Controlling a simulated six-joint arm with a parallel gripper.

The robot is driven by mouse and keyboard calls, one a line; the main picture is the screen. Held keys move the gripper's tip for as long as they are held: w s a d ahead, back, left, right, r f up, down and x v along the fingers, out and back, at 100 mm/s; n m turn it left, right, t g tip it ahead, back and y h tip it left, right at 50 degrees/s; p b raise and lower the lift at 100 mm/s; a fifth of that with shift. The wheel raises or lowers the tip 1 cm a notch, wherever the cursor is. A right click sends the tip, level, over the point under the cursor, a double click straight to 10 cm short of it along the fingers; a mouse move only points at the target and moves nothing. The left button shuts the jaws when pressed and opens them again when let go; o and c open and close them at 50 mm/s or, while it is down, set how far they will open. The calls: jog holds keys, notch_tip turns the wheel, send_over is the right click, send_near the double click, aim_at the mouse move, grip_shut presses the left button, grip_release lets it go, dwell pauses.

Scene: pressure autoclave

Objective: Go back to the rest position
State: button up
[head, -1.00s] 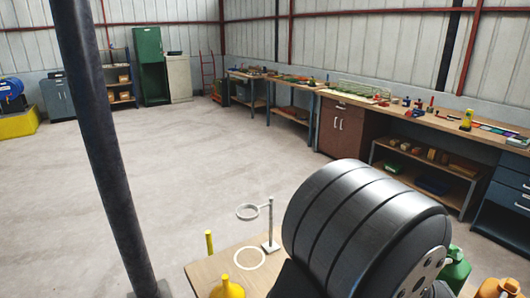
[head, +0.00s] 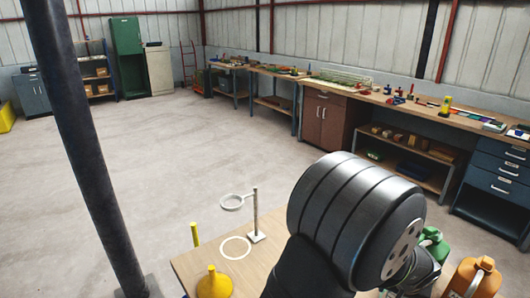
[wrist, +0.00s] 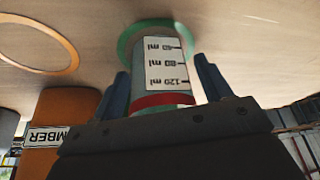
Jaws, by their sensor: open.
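In the wrist view, my gripper (wrist: 162,72) is open, its two dark fingers on either side of a clear measuring cylinder (wrist: 143,70). The cylinder has a white millilitre scale, a red band and a green ring at its far end. I cannot tell whether the fingers touch it. In the head view, my arm's large dark joint fills the lower right and hides my gripper and the cylinder. A ring stand (head: 254,218) and a yellow funnel (head: 213,284) are on the wooden table (head: 190,262).
A yellow rod (head: 194,235) and a pale ring mark (head: 236,248) are near the stand. A green jug (head: 434,243) and an orange jug (head: 474,280) stand at right; an orange labelled container (wrist: 65,112) shows in the wrist view. A dark post (head: 85,150) rises at left. The floor beyond is clear.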

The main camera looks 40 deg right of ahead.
jog(key=shift+s+a+r, duration=0.2)
jog(key=shift+a+r, duration=0.05)
jog(key=shift+a, duration=0.2)
jog(key=shift+s+a+r, duration=0.15)
jog(key=shift+a+r, duration=0.1)
jog(key=shift+a, duration=0.2)
jog(key=a, duration=0.1)
jog(key=s+a, duration=0.1)
jog(key=a, duration=0.1)
jog(key=s+a, duration=0.1)
jog(key=a, duration=0.1)
jog(key=shift+s+a+r, duration=0.2)
jog(key=shift+r, duration=0.15)
notch_tip(320, 180, up, 13)
jog(key=w+a+f, duration=0.5)
jog(key=w+a, duration=0.1)
jog(key=w, duration=0.1)
jog(key=shift+m+g, duration=0.3)
jog(key=shift+m, duration=0.2)
notch_tip(320, 180, down, 9)
jog(key=shift+s+r, duration=0.1)
jog(key=shift+r, duration=0.1)
jog(key=shift+f, duration=0.8)
